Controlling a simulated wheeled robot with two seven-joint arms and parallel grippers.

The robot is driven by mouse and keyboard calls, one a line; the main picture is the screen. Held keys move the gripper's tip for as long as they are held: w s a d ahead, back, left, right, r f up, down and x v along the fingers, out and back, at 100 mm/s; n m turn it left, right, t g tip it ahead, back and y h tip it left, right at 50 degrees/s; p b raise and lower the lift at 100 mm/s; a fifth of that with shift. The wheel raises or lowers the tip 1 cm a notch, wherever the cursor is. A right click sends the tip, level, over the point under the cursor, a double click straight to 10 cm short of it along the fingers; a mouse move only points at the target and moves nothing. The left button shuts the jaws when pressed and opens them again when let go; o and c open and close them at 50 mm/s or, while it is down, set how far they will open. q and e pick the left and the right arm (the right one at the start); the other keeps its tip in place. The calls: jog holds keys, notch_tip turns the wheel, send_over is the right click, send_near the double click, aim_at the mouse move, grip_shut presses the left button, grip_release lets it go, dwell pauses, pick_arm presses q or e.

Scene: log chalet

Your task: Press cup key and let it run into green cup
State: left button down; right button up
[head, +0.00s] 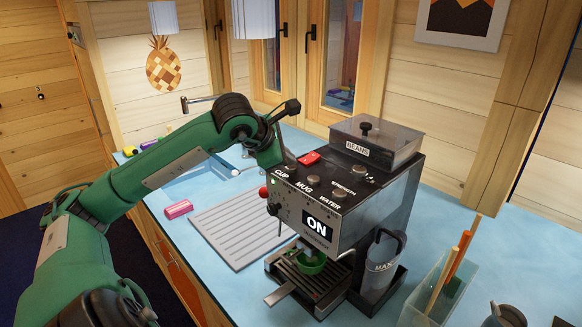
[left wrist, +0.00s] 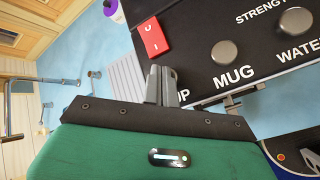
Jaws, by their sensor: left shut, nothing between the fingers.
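The coffee machine (head: 345,190) stands on the blue counter, its display (head: 317,225) reading ON. My left gripper (head: 287,158) points down at the top panel's near left corner, by the CUP label. In the left wrist view its closed, empty fingers (left wrist: 162,84) cover the cup key and part of the label. Whether they touch or press the key I cannot tell. The mug key (head: 305,187) is beside them. The green cup (head: 309,264) stands upright on the drip tray (head: 318,287) under the spout; its contents and any flow are unclear. My right gripper is not in view.
A red switch (head: 309,158) sits on the panel close to the fingers. A grey ribbed mat (head: 235,225) and a pink block (head: 178,209) lie left of the machine. A clear jug (head: 380,268) and a clear holder with sticks (head: 440,290) stand at its right.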

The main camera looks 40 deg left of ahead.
aim_at(287, 168)
pick_arm(q)
jog(key=shift+f+b, duration=0.4)
jog(key=shift+r, duration=0.15)
dwell(0.4)
jog(key=shift+r+p, duration=0.7)
jog(key=shift+r, duration=0.25)
notch_tip(287, 168, up, 5)
jog(key=p, duration=0.3)
jog(key=shift+p, duration=0.4)
